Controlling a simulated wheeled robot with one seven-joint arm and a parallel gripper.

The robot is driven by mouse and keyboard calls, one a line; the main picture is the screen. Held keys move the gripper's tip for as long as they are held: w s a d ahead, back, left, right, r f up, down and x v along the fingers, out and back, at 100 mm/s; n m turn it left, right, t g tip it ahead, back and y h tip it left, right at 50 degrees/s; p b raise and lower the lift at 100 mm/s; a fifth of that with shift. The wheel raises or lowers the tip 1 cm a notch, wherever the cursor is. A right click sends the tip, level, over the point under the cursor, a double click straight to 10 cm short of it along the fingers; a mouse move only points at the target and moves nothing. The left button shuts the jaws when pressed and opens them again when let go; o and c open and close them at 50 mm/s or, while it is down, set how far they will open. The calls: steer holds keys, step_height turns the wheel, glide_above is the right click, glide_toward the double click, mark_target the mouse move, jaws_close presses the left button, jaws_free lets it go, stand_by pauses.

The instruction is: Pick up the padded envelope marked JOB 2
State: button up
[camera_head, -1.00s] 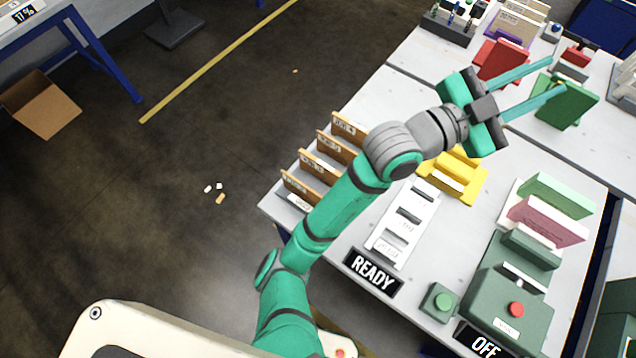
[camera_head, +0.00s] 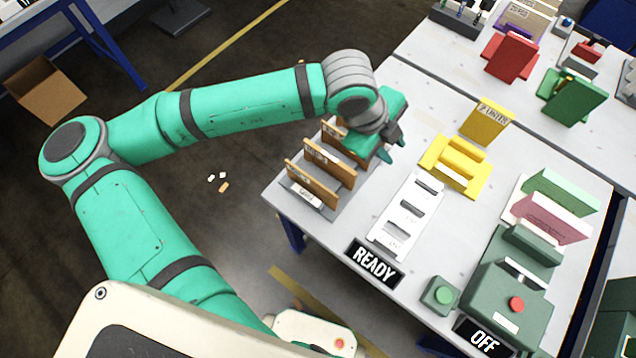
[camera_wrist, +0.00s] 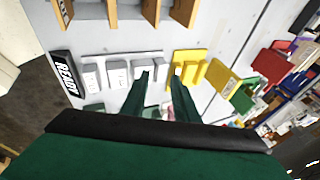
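My arm hides the rest of the row. The labels are too small to read surely, so I cannot tell which is JOB 2. My gripper (camera_head: 389,146) is by the far end of the row. Its fingers (camera_wrist: 161,74) are apart with nothing between them.
A white slotted rack (camera_head: 407,215) and a yellow holder (camera_head: 456,168) stand right of the envelopes. A READY sign (camera_head: 373,264) is at the front edge. A green machine (camera_head: 510,300) with a red button stands front right.

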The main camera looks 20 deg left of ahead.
mark_target(311, 177)
steer(key=s+a+f+g+y, duration=0.1)
steer(key=s+a, duration=0.1)
steer(key=a, duration=0.3)
steer(key=s+a+f+g+y, duration=0.1)
steer(key=s+a+y, duration=0.1)
steer(key=a, duration=0.3)
steer(key=s+a+f+g+y, duration=0.1)
steer(key=s+a, duration=0.2)
steer(key=a, duration=0.3)
steer(key=shift+a+n+y, duration=0.1)
steer(key=shift+n+y, duration=0.3)
step_height(311, 177, down, 4)
steer(key=shift+s+f, duration=0.1)
steer(key=shift+f, duration=0.1)
steer(key=shift+d+f, duration=0.2)
steer(key=shift+f, duration=2.9)
jaws_close()
